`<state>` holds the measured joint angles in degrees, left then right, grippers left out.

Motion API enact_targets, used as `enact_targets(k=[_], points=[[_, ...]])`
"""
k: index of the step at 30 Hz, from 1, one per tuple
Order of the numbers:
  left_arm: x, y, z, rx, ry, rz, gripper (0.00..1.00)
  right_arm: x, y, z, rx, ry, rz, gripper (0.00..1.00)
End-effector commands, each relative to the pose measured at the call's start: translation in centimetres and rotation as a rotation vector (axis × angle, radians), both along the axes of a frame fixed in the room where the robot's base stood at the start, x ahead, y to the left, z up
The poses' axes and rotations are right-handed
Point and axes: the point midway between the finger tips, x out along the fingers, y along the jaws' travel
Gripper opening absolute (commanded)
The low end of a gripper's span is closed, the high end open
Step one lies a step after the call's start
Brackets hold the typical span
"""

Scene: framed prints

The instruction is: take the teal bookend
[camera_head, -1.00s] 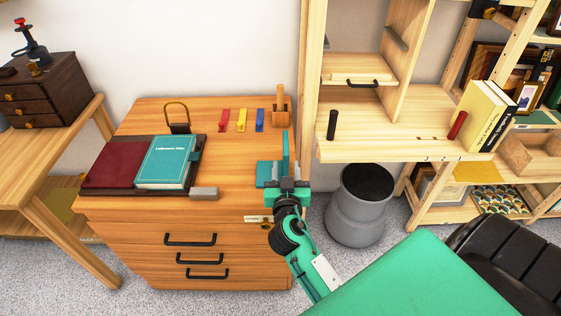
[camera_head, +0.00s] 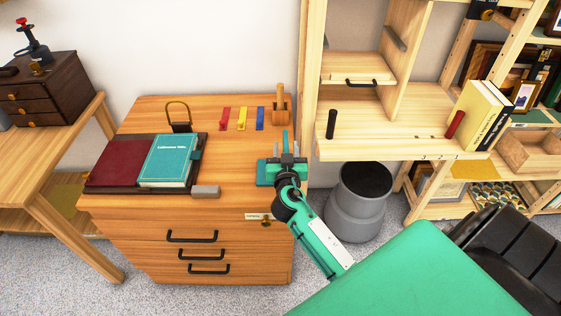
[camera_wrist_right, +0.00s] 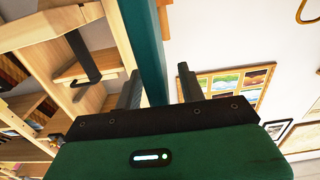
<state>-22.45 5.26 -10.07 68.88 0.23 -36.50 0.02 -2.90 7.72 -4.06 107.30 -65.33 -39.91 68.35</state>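The teal bookend stands on the right side of the wooden cabinet top, its upright plate (camera_head: 285,140) rising and its flat base (camera_head: 263,172) showing left of my gripper. My right gripper (camera_head: 287,150) is over the bookend, its fingers open on either side of the upright plate. In the right wrist view the teal plate (camera_wrist_right: 147,50) runs up between the two dark fingers (camera_wrist_right: 158,85), with a gap visible at the right finger. Part of the base is hidden by my gripper. My left gripper is not in view.
A shelf (camera_head: 400,130) stands close on the right, above a grey bin (camera_head: 357,205).

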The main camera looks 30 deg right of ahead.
Motion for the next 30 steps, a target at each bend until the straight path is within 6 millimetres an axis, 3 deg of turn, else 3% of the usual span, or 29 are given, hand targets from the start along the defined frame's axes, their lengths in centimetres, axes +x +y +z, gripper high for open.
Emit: enact_targets(k=[3, 9, 30], points=[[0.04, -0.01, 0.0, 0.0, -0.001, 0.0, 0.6, -0.01, 0.02, -0.02, 0.0, 0.0, 0.0, 0.4], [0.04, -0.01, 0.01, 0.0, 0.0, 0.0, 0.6, -0.03, 0.03, -0.02, 0.0, 0.0, 0.0, 0.01], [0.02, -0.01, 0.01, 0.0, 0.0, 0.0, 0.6, -0.04, 0.03, -0.03, -0.001, 0.001, 0.0, 0.0]])
